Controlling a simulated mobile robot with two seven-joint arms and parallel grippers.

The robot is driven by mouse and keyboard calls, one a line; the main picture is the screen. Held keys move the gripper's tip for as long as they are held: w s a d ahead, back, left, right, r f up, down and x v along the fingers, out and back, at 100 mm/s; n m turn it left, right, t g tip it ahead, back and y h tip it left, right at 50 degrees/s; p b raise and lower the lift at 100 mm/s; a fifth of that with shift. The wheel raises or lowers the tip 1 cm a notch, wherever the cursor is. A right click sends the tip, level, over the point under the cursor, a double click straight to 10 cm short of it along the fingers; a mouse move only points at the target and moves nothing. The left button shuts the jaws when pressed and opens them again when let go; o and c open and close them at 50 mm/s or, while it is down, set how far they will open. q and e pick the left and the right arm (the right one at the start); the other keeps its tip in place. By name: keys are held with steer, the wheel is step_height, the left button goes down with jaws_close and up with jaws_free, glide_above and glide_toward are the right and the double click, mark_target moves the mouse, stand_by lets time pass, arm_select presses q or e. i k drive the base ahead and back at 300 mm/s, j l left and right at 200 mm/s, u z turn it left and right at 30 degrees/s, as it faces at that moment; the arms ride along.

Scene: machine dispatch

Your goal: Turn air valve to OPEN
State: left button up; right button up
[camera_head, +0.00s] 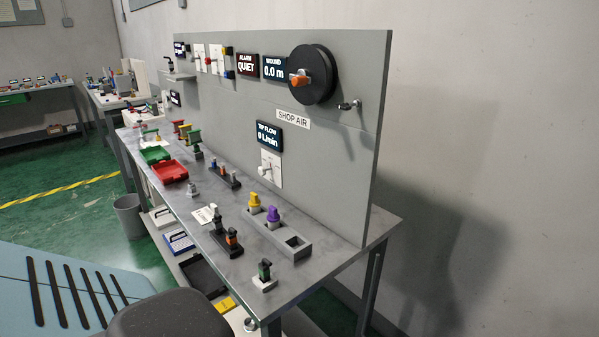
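A grey upright panel on the workbench carries a "SHOP AIR" label (293,119). Below it is a dark display (269,136) that reads 0 L/min. Under the display is a white plate with a small pale handle (266,171), which looks like the air valve. The handle seems to stick out toward the lower left. Its markings are too small to read. Neither of my grippers is in view, and nothing touches the handle.
A black reel (313,75) with an orange hub and a small metal fitting (350,105) sit higher on the panel. On the bench below are a grey block (290,243) with yellow and purple pieces, dark stands, and a red tray (169,172). A bin (129,216) stands on the floor.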

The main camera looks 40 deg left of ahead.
mark_target(262, 171)
steer(key=k+j, duration=0.2)
steer(key=j, duration=0.2)
steer(key=k+j, duration=0.25)
steer(key=j, duration=0.2)
steer(key=k+j, duration=0.2)
steer(key=j, duration=0.2)
